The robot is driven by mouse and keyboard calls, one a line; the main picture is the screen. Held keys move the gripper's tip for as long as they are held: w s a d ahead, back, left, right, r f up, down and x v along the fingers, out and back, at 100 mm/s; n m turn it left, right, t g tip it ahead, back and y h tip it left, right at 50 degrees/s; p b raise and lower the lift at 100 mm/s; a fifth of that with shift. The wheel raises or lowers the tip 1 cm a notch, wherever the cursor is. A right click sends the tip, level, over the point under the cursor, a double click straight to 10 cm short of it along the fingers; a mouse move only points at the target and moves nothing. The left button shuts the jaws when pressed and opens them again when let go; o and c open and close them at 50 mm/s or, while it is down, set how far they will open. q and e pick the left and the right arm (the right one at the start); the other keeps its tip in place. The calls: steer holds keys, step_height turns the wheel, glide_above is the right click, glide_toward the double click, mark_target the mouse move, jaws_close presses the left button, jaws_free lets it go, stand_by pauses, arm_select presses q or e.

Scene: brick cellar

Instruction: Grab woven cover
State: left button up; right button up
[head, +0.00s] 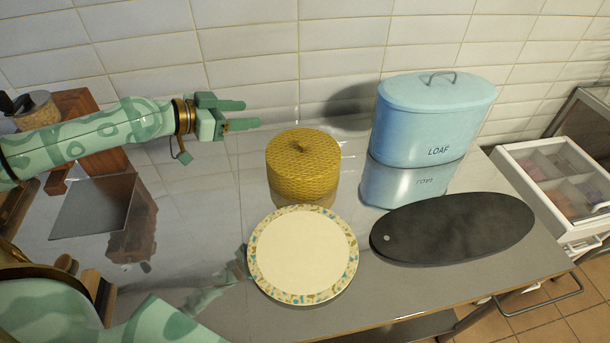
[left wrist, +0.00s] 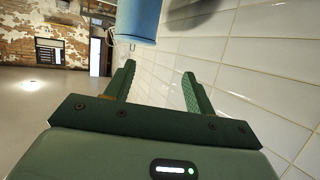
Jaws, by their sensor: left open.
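The woven cover (head: 303,165) is a yellow-brown, round, basket-like lid with a small knob on top. It stands on the shiny counter in the middle of the head view, over a paler band at its foot. My left gripper (head: 241,115) is open and empty, up and to the left of the cover, and apart from it. In the left wrist view its two green fingers (left wrist: 160,95) are spread with nothing between them. The woven cover cannot be made out in the left wrist view. My right gripper is not in view.
A round plate with a patterned rim (head: 257,270) lies in front of the cover. A blue LOAF bin (head: 420,125) stands to its right, also in the left wrist view (left wrist: 137,20). A dark oval board (head: 455,228) lies front right. The tiled wall (head: 345,45) is close behind.

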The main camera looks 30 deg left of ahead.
arm_select(q)
step_height(320, 180, down, 10)
steer(key=w+f+b, duration=0.1)
steer(key=b, duration=0.5)
glide_toward(301, 143)
steer(key=shift+g, duration=0.3)
steer(key=x, duration=0.5)
steer(key=shift+w, duration=0.1)
steer(key=b+x, duration=0.1)
steer(key=x, duration=0.4)
steer(key=shift+w+d, duration=0.15)
steer(key=shift+w, duration=0.2)
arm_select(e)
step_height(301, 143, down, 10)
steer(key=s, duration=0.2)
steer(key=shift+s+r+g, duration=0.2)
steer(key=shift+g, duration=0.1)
arm_select(q)
jaws_close()
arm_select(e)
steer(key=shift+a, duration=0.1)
